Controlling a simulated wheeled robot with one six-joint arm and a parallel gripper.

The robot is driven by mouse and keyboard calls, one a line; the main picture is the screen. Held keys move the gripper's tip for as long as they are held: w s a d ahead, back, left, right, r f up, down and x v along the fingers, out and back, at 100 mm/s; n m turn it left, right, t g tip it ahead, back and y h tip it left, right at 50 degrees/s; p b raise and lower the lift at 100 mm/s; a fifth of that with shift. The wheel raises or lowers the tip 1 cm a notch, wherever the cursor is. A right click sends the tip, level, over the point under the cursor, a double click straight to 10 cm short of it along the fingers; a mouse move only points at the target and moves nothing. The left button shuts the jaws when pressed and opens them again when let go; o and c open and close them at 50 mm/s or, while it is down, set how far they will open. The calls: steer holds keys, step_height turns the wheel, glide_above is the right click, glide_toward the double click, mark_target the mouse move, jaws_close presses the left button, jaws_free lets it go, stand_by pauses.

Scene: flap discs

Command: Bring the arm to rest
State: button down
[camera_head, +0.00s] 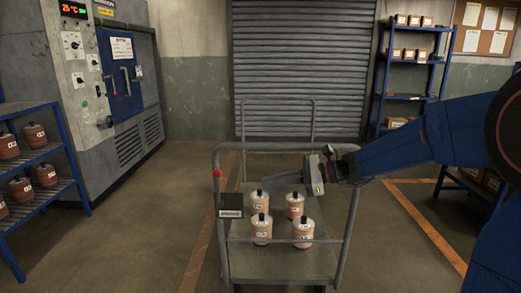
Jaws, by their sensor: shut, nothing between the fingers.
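My arm (400,148) reaches in from the right edge, dark blue, roughly level. My gripper (314,174) is at its left end, above the back right part of a grey trolley (262,147). The gripper is shut and empty, and seems apart from the jars below it. Several brown jars with black knobs stand upright on the trolley's deck, such as the front left jar (261,229) and the front right jar (303,232).
A blue rack (45,155) with similar jars stands at left, beside a grey oven cabinet with a blue door (122,80). A roller shutter (300,60) is behind. A blue shelf (381,75) with boxes stands at right. The floor left of the trolley is clear.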

steer(key=s+d+f+n+g+h, duration=0.1)
steer(key=s+d+f+n+h, duration=0.25)
steer(key=s, duration=0.55)
steer(key=s+d+f+n+h, duration=0.25)
steer(key=s+d+n, duration=0.25)
steer(key=s, duration=0.5)
steer(key=s+d+f+n+t+h, duration=0.3)
steer(key=s+d+n+h, duration=0.5)
steer(key=s+d, duration=0.4)
steer(key=d+f+n, duration=0.1)
steer(key=d, duration=0.3)
steer(key=shift+d+h, duration=0.3)
steer(key=shift+h, duration=0.1)
